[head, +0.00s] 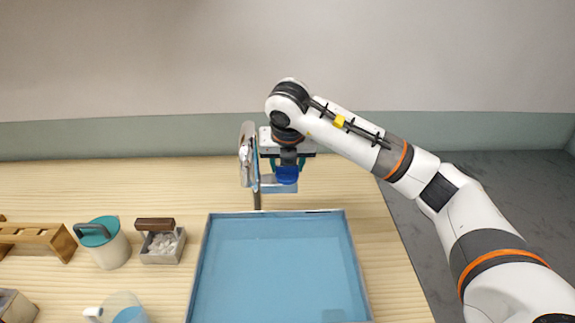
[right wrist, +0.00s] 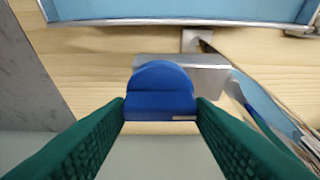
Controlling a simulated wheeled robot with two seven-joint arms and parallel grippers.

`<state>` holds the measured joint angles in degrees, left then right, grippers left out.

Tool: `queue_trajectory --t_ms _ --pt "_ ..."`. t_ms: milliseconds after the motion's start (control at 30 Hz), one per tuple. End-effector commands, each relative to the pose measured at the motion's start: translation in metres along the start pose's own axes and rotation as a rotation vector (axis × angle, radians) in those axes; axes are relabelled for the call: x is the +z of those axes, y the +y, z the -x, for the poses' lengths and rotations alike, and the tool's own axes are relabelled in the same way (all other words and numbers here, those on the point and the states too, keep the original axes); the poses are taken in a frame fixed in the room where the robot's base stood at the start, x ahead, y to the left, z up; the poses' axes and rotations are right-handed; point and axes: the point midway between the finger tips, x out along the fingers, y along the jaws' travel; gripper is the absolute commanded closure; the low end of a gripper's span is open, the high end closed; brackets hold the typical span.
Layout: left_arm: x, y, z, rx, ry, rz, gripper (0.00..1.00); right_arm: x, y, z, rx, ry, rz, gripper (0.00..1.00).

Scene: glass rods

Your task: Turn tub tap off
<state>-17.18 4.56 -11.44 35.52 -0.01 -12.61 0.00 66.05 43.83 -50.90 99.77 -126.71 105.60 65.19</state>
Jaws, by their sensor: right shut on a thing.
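The tub (head: 275,211) is a wide, shallow basin with a blue inside, in the lower middle of the head view. Behind its far edge is the blue tap handle (head: 287,174), by a grey metal bracket (head: 272,187). My right gripper (head: 286,163) is at the handle from above. In the right wrist view the blue handle (right wrist: 160,92) sits between the two green fingers, which touch its sides. The metal bracket (right wrist: 190,75) is beyond it. Whether water flows cannot be told. My left gripper is not in view.
A thin upright panel (head: 247,150) stands close to the left of my right gripper. A teal-lidded jug (head: 112,250), a metal box with a brown handle (head: 160,257), a cup (head: 122,306) and a wooden rack (head: 40,237) stand left. The tabletop right of the tub is clear.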

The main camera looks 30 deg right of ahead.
Motion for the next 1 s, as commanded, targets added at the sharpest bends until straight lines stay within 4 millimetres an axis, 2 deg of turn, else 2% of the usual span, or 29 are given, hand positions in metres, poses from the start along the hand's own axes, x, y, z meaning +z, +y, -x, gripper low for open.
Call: queue_trajectory --t_ms 467,500,633,1000 --pt "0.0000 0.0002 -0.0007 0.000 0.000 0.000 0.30 -0.0014 0.0001 0.0012 0.005 0.003 -0.018 0.75" --pt "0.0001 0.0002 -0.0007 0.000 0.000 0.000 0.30 -0.0014 0.0001 0.0012 0.005 0.003 -0.018 0.51" --pt "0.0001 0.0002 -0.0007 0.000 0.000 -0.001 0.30 -0.0011 0.0001 0.0010 0.005 0.002 -0.017 0.30" --pt "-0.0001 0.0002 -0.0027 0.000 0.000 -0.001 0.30 -0.0007 -0.0004 0.0060 0.004 0.003 -0.014 0.30"
